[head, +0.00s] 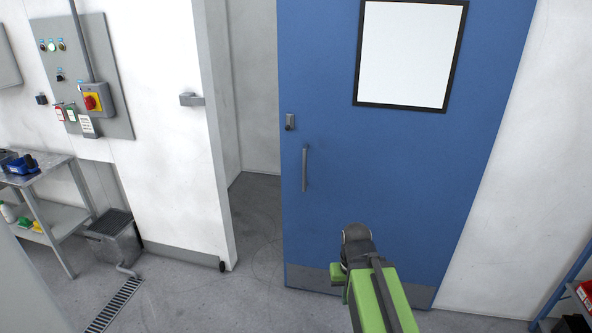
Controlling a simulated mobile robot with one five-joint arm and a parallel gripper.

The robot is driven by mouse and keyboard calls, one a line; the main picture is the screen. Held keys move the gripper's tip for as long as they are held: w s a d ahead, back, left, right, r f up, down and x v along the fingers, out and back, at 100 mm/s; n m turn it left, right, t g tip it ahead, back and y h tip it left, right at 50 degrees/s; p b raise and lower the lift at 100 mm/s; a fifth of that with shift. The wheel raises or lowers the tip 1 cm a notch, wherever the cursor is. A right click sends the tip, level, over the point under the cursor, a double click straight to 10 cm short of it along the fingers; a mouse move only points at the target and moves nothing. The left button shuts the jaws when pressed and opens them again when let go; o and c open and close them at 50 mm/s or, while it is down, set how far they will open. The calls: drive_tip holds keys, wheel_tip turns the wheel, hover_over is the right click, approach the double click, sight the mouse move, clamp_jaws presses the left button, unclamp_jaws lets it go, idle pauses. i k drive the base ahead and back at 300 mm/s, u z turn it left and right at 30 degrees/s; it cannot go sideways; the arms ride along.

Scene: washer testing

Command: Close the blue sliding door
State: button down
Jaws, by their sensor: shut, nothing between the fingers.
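The blue sliding door (400,170) stands partly open in the head view, with the doorway gap at its left. It has a white window panel (408,50) in a black frame. My gripper (352,232) is at the end of my green arm, in front of the lower part of the door. It is shut and empty, lower and to the right of the handle, and it does not hold the handle. I cannot tell its distance from the door.
The open doorway (255,200) shows grey floor behind. A catch (191,100) is on the white wall left of the doorway. A control panel (90,75), a metal bench (45,185) and a floor drain (115,303) are at the left. A blue shelf (570,290) stands at lower right.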

sight(396, 109)
drive_tip(key=u, duration=0.7)
drive_tip(key=i, duration=1.9)
drive_tip(key=u, duration=0.35)
